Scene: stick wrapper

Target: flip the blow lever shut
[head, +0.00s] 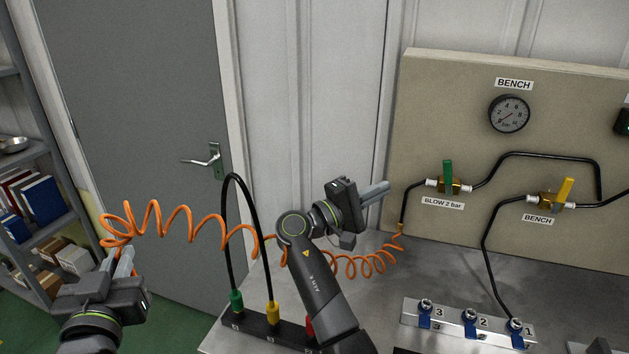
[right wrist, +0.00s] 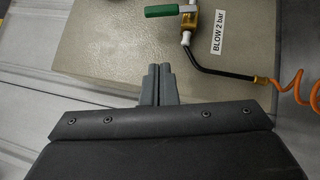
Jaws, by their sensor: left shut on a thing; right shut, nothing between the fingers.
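The blow lever (head: 447,176) is a green handle on a brass valve above the label "BLOW 2 bar". It stands upright, across the line of the pipe at the valve. The green lever (right wrist: 167,11) also shows at the top of the right wrist view. My right gripper (head: 384,188) is shut and empty, to the left of the lever and apart from it; its fingertips (right wrist: 157,70) show in the right wrist view. My left gripper (head: 122,254) is at the lower left, shut at the end of the orange coiled hose (head: 180,222); the exact grip is small and unclear.
A yellow lever (head: 566,190) marked "BENCH" stands to the right on the same panel (head: 430,110), under a gauge (head: 509,114). A coupling block (head: 468,322) and a black strip with coloured plugs (head: 262,326) sit on the bench. The orange hose passes behind my right arm.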

